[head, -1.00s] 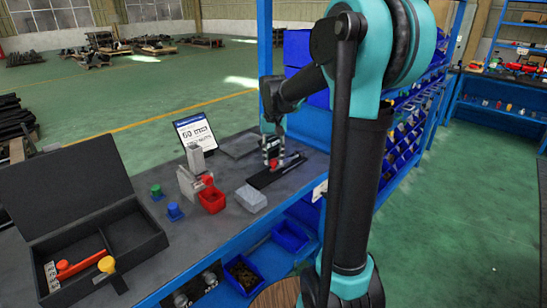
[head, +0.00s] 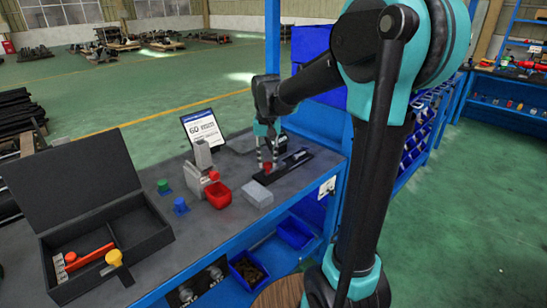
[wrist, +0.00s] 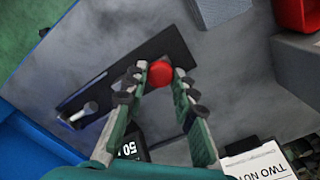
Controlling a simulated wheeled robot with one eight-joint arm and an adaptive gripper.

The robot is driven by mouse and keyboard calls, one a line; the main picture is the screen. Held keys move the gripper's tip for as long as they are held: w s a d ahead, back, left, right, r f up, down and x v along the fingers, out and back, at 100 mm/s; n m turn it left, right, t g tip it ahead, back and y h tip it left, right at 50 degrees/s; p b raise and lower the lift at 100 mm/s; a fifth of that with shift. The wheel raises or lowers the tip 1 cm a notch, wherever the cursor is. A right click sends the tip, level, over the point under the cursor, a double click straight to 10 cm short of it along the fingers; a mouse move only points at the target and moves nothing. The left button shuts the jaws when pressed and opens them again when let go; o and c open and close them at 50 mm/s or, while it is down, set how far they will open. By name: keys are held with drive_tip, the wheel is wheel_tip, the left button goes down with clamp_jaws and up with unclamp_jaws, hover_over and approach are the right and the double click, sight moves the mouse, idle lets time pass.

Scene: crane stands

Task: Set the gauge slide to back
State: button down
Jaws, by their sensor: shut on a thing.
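The gauge slide is a dark rail (head: 304,155) lying on the grey bench, with a red knob (head: 267,166) toward its left end in the head view. In the wrist view the dark rail (wrist: 172,47) runs diagonally, and the round red knob (wrist: 160,73) sits between my fingertips. My gripper (head: 267,163) reaches down from above and is shut on the red knob; its two fingers (wrist: 160,78) flank the knob in the wrist view. A small silver piece (wrist: 86,112) is at the rail's other end. Any back or front marking is not readable.
A grey block (head: 257,194), a red bin (head: 217,195) and a grey fixture (head: 202,158) stand left of the rail. A tablet sign (head: 203,128) stands behind. An open black case (head: 150,232) is at far left, with blue (head: 181,206) and green (head: 164,187) knobs nearby.

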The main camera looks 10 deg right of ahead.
drive_tip(key=shift+s+a, duration=0.1)
drive_tip(key=shift+a, duration=0.05)
drive_tip(key=c, duration=1.2)
unclamp_jaws()
drive_tip(key=shift+r, duration=0.15)
wheel_tip(320, 180, up, 12)
drive_tip(key=shift+f, duration=0.1)
drive_tip(key=shift+s, duration=0.1)
